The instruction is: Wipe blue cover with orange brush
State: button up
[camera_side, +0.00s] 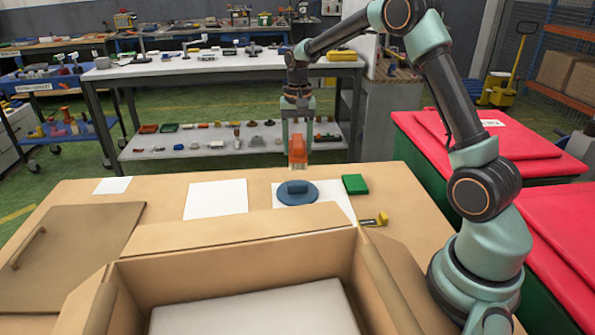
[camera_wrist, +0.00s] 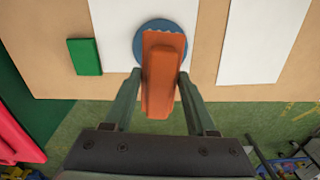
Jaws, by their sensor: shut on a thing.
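The blue cover (camera_side: 298,193) is a flat round disc with a raised handle, lying on a white sheet on the table. In the wrist view its blue rim (camera_wrist: 140,50) shows around the brush. The orange brush (camera_side: 297,150) is held upright in my gripper (camera_side: 298,135), its pale bristles pointing down. It hangs above the cover, and a gap shows between them in the side view. In the wrist view the brush (camera_wrist: 160,85) sits between the two fingers of my gripper (camera_wrist: 161,85) and hides the middle of the cover.
An open cardboard box (camera_side: 240,238) stands in front. More white sheets (camera_side: 216,199) lie to the left, beside a brown board with a handle (camera_side: 75,240).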

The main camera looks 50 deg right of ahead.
jog(key=shift+f, duration=3.1)
jog(key=shift+f, duration=0.65)
jog(key=shift+a, duration=0.1)
